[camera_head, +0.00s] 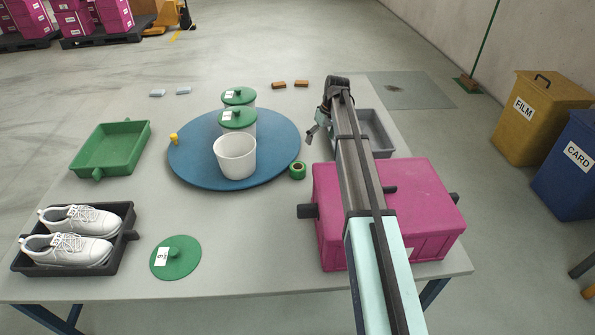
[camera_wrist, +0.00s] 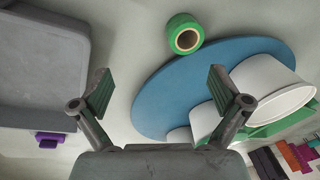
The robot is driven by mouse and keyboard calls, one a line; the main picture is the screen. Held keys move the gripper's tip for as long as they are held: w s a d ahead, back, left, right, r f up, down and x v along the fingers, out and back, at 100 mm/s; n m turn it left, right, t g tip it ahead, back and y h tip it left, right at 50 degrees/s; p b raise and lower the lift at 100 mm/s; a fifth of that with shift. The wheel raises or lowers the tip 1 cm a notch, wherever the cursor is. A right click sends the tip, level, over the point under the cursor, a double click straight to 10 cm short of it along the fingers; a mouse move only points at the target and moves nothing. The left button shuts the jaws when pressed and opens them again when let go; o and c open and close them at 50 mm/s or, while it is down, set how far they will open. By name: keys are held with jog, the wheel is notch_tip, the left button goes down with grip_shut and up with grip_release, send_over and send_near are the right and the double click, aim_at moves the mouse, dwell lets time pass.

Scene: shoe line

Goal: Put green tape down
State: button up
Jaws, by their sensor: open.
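The green tape (camera_head: 297,170) is a small roll standing on the grey table just off the right edge of the blue round board. In the wrist view the green tape (camera_wrist: 185,34) shows ahead of the fingers, its brown core visible, apart from them. My gripper (camera_wrist: 163,90) is open, with nothing between its fingers. In the head view my gripper (camera_head: 313,132) is above the table, up and to the right of the tape, near the grey tray.
The blue round board (camera_head: 190,165) carries an open white tub (camera_head: 235,157) and two green-lidded tubs. A magenta box (camera_head: 425,200) and a grey tray (camera_head: 380,130) stand on the right. A green tray (camera_head: 110,147), a black shoe tray (camera_head: 125,225) and a loose green lid (camera_head: 178,262) are on the left.

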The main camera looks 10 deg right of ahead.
jog(key=n, duration=0.2)
jog(key=n+y+p, duration=0.1)
jog(key=n+y, duration=0.1)
jog(key=n, duration=0.7)
send_over(298, 167)
jog(key=s+d, duration=0.2)
notch_tip(298, 167, down, 9)
jog(key=shift+p+x, duration=0.6)
jog(key=shift+x, duration=2.3)
jog(key=shift+s, duration=0.1)
jog(key=c, duration=1.4)
jog(key=shift+r, duration=0.1)
